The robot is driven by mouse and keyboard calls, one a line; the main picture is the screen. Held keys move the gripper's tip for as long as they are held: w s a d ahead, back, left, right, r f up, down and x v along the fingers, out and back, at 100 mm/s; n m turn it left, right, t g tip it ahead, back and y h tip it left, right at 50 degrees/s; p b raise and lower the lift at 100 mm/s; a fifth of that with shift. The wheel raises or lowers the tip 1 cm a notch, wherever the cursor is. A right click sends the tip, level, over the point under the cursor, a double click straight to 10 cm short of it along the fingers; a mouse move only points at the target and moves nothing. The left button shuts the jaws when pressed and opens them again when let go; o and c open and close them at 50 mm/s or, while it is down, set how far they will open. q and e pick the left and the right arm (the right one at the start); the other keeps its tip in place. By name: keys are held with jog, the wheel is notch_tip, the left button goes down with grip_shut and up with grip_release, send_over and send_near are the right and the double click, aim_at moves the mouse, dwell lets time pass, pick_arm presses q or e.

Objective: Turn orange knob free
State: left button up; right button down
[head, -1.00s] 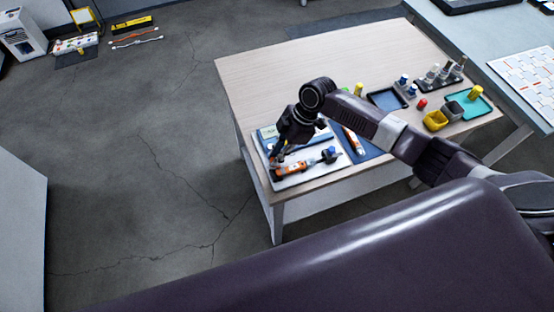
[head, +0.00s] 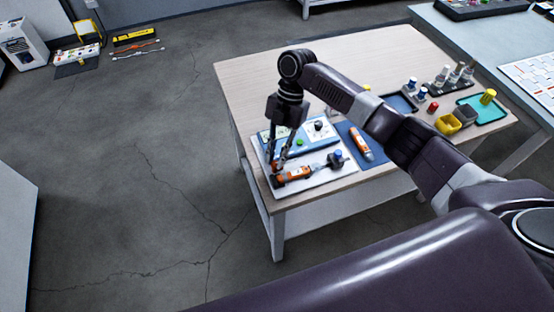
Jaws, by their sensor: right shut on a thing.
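My right gripper (head: 277,161) points down over the left part of a white board on the near left of the wooden table. Its fingers are shut on a small orange knob (head: 276,167), mostly hidden between the fingertips. Next to the knob, an orange and grey device (head: 297,173) lies on the white board (head: 325,178), with a blue-capped dark part (head: 337,158) at its right end. My left gripper is not in view.
Behind the gripper is a light blue panel (head: 315,141) with a green button and a dark knob. An orange tool (head: 360,146) lies on a blue mat (head: 373,158) to the right. Yellow and grey bins (head: 447,124) and a teal tray (head: 470,102) stand farther right. The table's back left is clear.

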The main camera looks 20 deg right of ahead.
jog(key=shift+n+b, duration=0.3)
jog(key=shift+n, duration=0.3)
jog(key=c, duration=1.8)
grip_release()
jog(key=shift+c, duration=0.2)
jog(key=v, duration=1.2)
jog(key=shift+w+a, duration=0.2)
jog(key=shift+w, duration=0.05)
